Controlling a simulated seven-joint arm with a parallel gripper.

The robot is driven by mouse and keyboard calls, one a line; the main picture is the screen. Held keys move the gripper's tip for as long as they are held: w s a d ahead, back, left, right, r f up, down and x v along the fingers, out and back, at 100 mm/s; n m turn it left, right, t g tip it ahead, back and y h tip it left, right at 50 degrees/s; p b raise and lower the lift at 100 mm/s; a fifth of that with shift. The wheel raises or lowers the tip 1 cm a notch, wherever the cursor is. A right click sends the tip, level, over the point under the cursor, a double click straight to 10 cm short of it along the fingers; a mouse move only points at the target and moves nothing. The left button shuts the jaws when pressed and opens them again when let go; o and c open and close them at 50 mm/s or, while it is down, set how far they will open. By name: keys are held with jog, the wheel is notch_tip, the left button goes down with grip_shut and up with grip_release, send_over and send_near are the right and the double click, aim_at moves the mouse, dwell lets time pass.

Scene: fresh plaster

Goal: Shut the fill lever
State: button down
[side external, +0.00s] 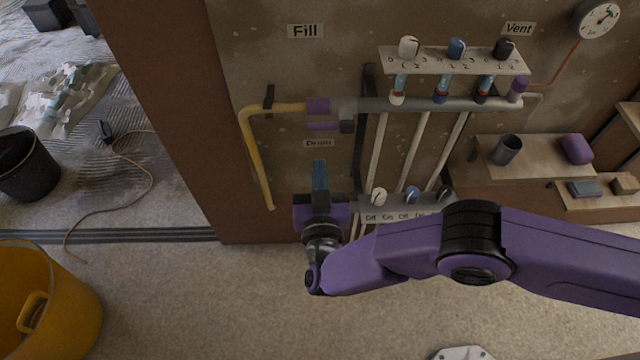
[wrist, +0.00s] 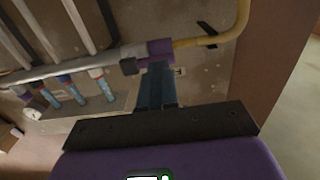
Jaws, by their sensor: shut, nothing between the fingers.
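The purple fill valve (side external: 318,106) joins the yellow pipe to the grey manifold, below the "Fill" sign (side external: 305,31). Its purple lever (side external: 323,126) lies just below the valve, roughly parallel to the pipe, with a dark block at its right end. My gripper (side external: 320,165) has blue fingers shut together with nothing between them. They point up at the wall from below the lever, near the "Drain" label. In the wrist view, the fingers (wrist: 155,88) reach toward the purple valve (wrist: 160,48) and cover part of the lever. I cannot tell whether they touch it.
The yellow pipe (side external: 247,140) bends down at the left. White pipes run from the manifold (side external: 430,104) to a lower knob panel (side external: 395,210). An upper panel (side external: 455,60) carries three knobs. A shelf (side external: 535,165) holds a dark cup (side external: 507,149).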

aim_at(315, 126)
jog(key=w, duration=0.8)
dwell(0.4)
jog(key=shift+s+a+r, duration=0.1)
jog(key=shift+a+r, duration=0.15)
jog(key=shift+r, duration=0.6)
jog(key=shift+r, duration=0.65)
